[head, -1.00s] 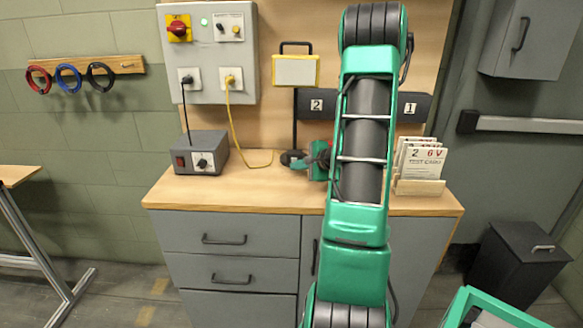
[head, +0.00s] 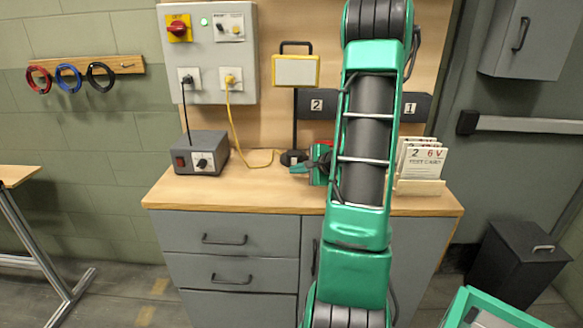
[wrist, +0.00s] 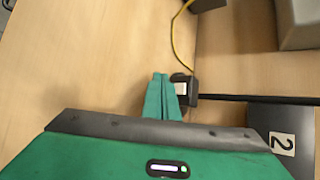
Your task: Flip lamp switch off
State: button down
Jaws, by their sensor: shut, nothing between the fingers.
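The lamp (head: 296,70) has a pale rectangular head with a yellow frame and stands on a thin black pole. Its dark base (head: 286,158) rests on the bench top and also shows in the wrist view (wrist: 191,99). A small whitish switch (wrist: 181,88) sits on the base. My gripper (head: 293,168) is at the base, on its near side in the head view. In the wrist view its green fingers (wrist: 160,78) are shut, empty, and beside the switch, partly covering the base. I cannot tell whether they touch it or which way the switch is set.
A grey box with a dial (head: 202,153) stands left of the lamp, with a yellow cable (head: 240,150) running behind. A card holder (head: 419,187) stands at the right of the bench. A numbered dark strip (head: 318,104) is behind my arm. The front-left bench top is clear.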

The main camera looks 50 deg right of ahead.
jog(key=shift+s+a+r, duration=0.2)
jog(key=shift+s+a, duration=0.8)
jog(key=shift+a, duration=0.15)
jog(key=shift+w+a, duration=0.1)
jog(key=shift+a, duration=0.2)
jog(key=a+n, duration=0.1)
jog(key=a, duration=0.1)
jog(key=a+n+g+y, duration=0.1)
jog(key=a+n, duration=0.1)
jog(key=a, duration=0.1)
jog(key=a+n+g, duration=0.1)
jog(key=a+n, duration=0.1)
jog(key=shift+s+a+r+y, duration=0.2)
jog(key=shift+s+y, duration=0.15)
jog(key=shift+y, duration=0.05)
jog(key=s+a+r+n+g, duration=0.3)
jog(key=s+a+n+g, duration=0.2)
jog(key=s+a, duration=0.3)
jog(key=s+a+r+n+g, duration=0.3)
jog(key=s+a+n, duration=0.4)
jog(key=s, duration=0.9)
jog(key=shift+s+a+n+g, duration=0.3)
jog(key=shift+a+n+g, duration=0.1)
jog(key=shift+a+g, duration=0.45)
jog(key=shift+d, duration=0.1)
